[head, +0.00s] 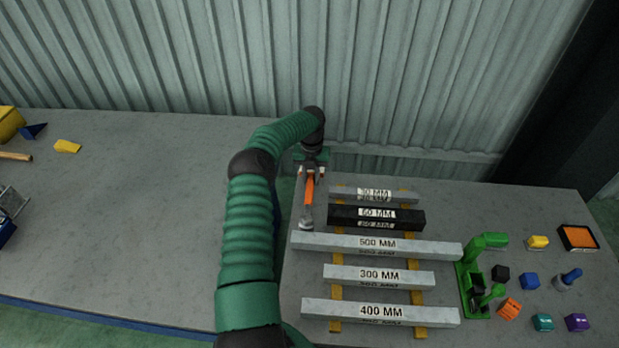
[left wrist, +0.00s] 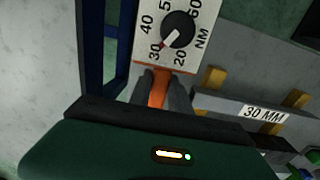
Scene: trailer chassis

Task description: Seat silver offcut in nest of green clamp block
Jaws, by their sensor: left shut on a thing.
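The green clamp block (head: 472,292) stands at the right end of the long bars, with a green arm across its top and dark parts inside. I cannot single out a silver offcut; several pale grey bars are in view. My left gripper (head: 311,172) is shut on an orange-handled tool (head: 309,190) with a grey lower end, at the left of the bars and apart from the clamp block. The orange handle also shows between the fingers in the left wrist view (left wrist: 158,88). My right gripper is not in view.
Labelled bars, including the 500 MM bar (head: 378,245) and black 60 MM bar (head: 375,217), lie across yellow rails (head: 335,325). Small coloured blocks and an orange tray (head: 578,237) lie at right. A dial panel (left wrist: 172,40) shows NM figures. The left table (head: 130,215) is mostly clear.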

